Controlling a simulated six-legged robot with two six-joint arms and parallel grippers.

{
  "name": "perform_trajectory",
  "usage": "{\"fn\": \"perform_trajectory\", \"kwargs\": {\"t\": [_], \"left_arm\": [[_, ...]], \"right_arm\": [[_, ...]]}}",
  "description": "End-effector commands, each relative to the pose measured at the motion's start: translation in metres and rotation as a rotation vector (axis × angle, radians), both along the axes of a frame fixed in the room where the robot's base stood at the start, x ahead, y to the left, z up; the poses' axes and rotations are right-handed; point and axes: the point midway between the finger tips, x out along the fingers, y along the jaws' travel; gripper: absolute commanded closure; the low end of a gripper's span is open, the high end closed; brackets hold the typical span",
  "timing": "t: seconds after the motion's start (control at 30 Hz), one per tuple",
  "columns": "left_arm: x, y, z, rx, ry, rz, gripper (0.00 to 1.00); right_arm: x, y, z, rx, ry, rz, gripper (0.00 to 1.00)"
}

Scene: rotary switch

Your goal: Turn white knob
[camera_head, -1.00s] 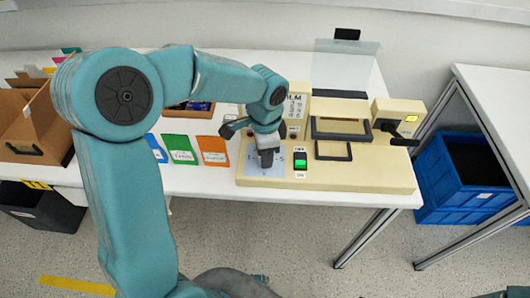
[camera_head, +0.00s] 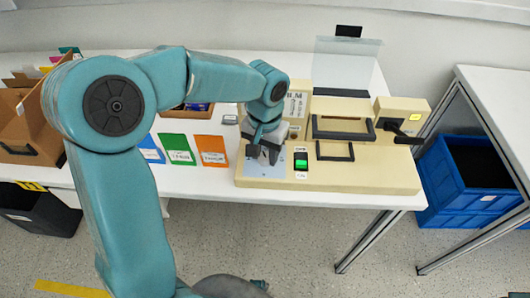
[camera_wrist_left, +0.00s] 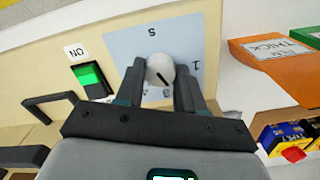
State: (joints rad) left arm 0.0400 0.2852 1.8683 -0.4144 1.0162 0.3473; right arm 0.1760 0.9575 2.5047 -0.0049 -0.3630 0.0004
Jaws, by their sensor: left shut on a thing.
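The white knob (camera_wrist_left: 160,70) with a dark pointer line sits on a light blue dial plate (camera_wrist_left: 178,40) in the left wrist view. The line slants, its lower end toward the right. Dial marks show around the knob, some partly hidden by the fingers. My left gripper (camera_wrist_left: 158,88) is shut on the knob, one finger on each side. In the head view my left gripper (camera_head: 263,154) points down over the dial plate (camera_head: 264,168) on the beige machine (camera_head: 360,178), and hides the knob. My right gripper is not in view.
A green-lit switch (camera_head: 301,162) is just right of the dial. A black handle (camera_head: 335,152) and a side lever (camera_head: 402,136) are farther right. Orange (camera_head: 212,150) and green (camera_head: 177,149) cards lie left of the machine. Blue crates (camera_head: 470,180) stand at the right.

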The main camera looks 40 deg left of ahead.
Motion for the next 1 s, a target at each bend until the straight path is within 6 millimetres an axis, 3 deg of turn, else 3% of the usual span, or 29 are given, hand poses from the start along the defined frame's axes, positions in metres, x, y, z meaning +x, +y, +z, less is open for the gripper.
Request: {"fn": "perform_trajectory", "kwargs": {"t": [0.4,1.0], "left_arm": [[0.0034,0.0012,0.0037,0.0,-0.016,0.244,0.93],[0.0032,0.0013,0.004,0.0,-0.016,0.304,0.93]], "right_arm": [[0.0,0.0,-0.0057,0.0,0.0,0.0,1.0],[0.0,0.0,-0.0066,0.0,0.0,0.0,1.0]]}}
